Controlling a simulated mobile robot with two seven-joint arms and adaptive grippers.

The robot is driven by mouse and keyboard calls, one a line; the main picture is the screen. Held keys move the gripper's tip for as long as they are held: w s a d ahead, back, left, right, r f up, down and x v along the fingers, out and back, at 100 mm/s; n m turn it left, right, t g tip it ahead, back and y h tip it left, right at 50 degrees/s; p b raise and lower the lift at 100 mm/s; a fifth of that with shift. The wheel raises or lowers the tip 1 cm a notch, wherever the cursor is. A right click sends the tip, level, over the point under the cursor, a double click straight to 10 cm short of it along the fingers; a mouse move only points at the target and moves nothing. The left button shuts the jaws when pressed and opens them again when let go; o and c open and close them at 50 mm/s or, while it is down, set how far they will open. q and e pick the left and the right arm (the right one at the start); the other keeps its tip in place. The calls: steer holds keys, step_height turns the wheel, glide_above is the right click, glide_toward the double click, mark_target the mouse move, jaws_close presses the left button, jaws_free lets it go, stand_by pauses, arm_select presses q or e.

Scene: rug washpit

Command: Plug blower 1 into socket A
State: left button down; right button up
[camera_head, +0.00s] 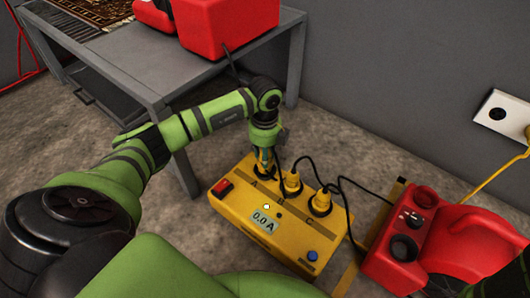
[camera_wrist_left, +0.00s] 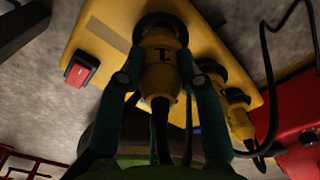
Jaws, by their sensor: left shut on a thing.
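A yellow power box (camera_head: 245,222) with sockets A, B and C stands on the floor, its display reading 0.0 A. My left gripper (camera_head: 263,160) is over socket A, pointing down, shut on a yellow plug (camera_wrist_left: 160,65) marked 1. In the left wrist view the gripper's fingers (camera_wrist_left: 158,85) flank the plug, and its tip is at the dark socket A (camera_wrist_left: 155,21). I cannot tell whether it is fully seated. Yellow plugs stand in socket B (camera_head: 291,183) and socket C (camera_head: 324,201). A red blower (camera_head: 228,28) is on the table, with a black cable hanging down. My right gripper is not in view.
A grey metal table (camera_head: 150,82) stands behind my left arm, its leg near the box. Another red blower (camera_head: 460,240) is on the floor right of the box, with black cables between them. A white wall outlet (camera_head: 497,114) has a yellow cord. The box has a red switch (camera_head: 222,187).

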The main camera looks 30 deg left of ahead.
arm_select(q)
steer(key=shift+f+b, duration=0.4)
steer(key=shift+f, duration=0.7)
steer(key=c, duration=0.8)
jaws_free()
steer(key=shift+o, duration=0.2)
steer(key=shift+r, duration=0.1)
step_height(320, 180, up, 12)
steer(key=shift+d, duration=0.15)
